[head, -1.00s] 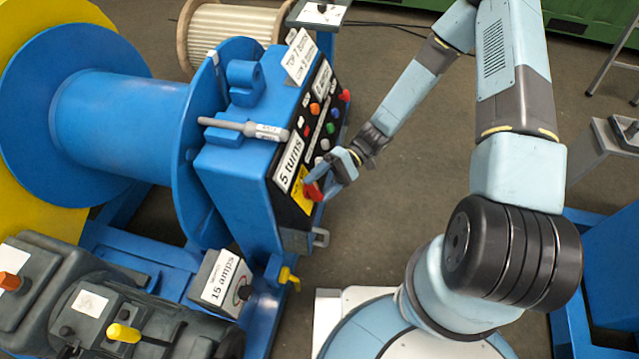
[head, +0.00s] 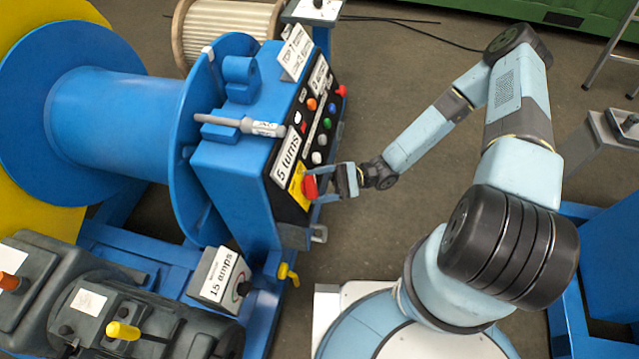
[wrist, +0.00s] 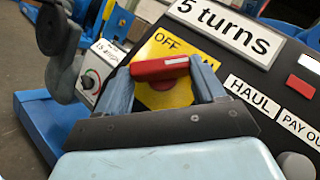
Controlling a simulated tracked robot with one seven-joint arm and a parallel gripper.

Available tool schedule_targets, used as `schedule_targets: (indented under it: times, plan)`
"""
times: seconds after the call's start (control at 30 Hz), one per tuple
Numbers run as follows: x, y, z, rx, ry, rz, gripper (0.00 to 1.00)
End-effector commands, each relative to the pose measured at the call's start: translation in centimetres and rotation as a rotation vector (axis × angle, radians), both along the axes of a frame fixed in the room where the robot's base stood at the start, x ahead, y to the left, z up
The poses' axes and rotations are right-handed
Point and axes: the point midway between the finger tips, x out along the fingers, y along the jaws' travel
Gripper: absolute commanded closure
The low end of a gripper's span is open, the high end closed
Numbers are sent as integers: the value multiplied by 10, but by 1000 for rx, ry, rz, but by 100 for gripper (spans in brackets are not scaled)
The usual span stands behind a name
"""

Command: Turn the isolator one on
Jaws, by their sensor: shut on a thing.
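The isolator is a red rotary handle (head: 309,187) on a yellow plate (head: 297,187) at the near lower end of the blue cabinet's black control panel. In the wrist view the red handle (wrist: 160,67) lies nearly level across the yellow plate (wrist: 172,96). OFF shows above the handle; ON is partly hidden by my right finger. My gripper (head: 318,184) reaches the handle from the right. In the wrist view my gripper (wrist: 162,73) is shut on the handle, a finger at each end. I cannot tell the exact switch position.
Coloured buttons (head: 330,124) and HAUL and PAY OUT labels (wrist: 254,95) run along the panel beside the isolator. A small 15 amps box (head: 222,277) with a dial stands below left. A yellow-handled valve (head: 289,275) juts out low.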

Motion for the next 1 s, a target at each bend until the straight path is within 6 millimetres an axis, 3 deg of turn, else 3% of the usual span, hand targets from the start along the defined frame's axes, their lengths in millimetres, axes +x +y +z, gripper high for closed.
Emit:
schedule_targets:
  times: [0.5, 0.53, 0.8, 1.0]
  plan:
    - [-2, -1, -3, -4, 20, -7, 61]
    - [-2, -1, -3, -4, 20, -7, 30]
    - [-1, 0, -2, 0, 18, -8, 5]
    - [-1, 0, -1, 2, 18, -8, 5]
